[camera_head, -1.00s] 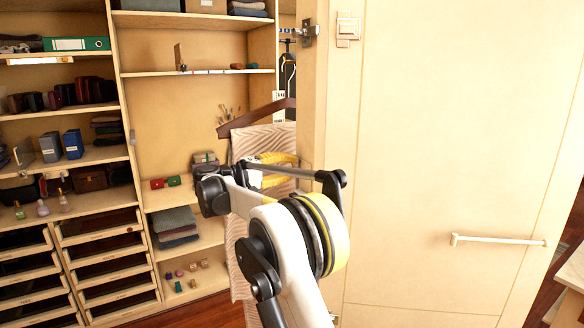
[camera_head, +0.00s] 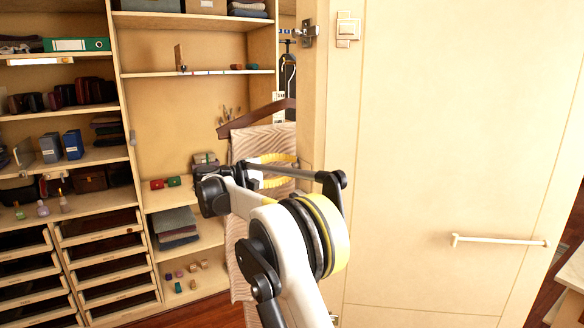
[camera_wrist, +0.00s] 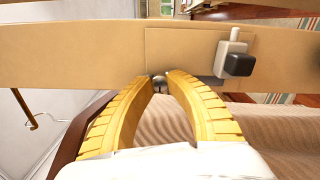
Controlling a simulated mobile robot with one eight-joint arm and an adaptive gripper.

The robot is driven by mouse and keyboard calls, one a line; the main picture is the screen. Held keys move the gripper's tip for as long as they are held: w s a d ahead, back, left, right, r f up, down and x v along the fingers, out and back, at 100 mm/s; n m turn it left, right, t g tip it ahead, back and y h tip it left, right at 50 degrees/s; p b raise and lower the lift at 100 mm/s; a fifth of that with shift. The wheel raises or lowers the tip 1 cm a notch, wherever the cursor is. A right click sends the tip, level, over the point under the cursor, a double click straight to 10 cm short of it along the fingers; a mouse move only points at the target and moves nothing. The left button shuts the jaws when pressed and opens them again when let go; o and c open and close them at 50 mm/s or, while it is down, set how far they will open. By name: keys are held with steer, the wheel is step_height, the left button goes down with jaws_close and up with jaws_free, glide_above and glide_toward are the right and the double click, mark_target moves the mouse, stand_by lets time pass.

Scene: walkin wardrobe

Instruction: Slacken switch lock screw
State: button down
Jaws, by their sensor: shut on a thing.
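My gripper (camera_wrist: 161,80) has two curved, ribbed yellow fingers whose tips come together on a small dark metal screw (camera_wrist: 158,82) at the edge of a tan panel (camera_wrist: 95,55). The tips hide most of the screw. A switch (camera_wrist: 235,58) with a pale lever and a dark block is on the panel just right of the tips, apart from them. In the head view, my gripper (camera_head: 296,172) reaches behind my arm to the wardrobe's side panel; the screw cannot be made out there.
A brown hanger (camera_head: 258,117) with a striped garment (camera_head: 262,142) hangs close behind my gripper; the cloth also shows below the fingers in the wrist view. A large cream door (camera_head: 440,150) with a handle (camera_head: 500,240) stands right. Loaded shelves (camera_head: 190,72) are left.

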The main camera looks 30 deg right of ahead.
steer(key=c, duration=1.2)
jaws_free()
steer(key=shift+c, duration=0.2)
steer(key=a, duration=1.2)
steer(key=shift+s, duration=0.15)
steer(key=s+d+f+t+y+b, duration=0.3)
steer(key=s+f+y+b, duration=0.55)
steer(key=s+f, duration=0.55)
steer(key=s+a+f+m+t+y+b, duration=0.1)
steer(key=s+a+f+y+b, duration=0.3)
steer(key=s+f, duration=0.8)
steer(key=s+a+f+m+t+y+b, duration=0.1)
steer(key=s+a+f+y+b, duration=0.4)
steer(key=s+f, duration=0.7)
steer(key=a+t+b, duration=0.1)
steer(key=a+b, duration=0.1)
steer(key=a, duration=0.1)
steer(key=shift+s+a+f+m+t, duration=0.2)
steer(key=shift+s+a+m+t, duration=0.1)
steer(key=shift+a+m, duration=0.1)
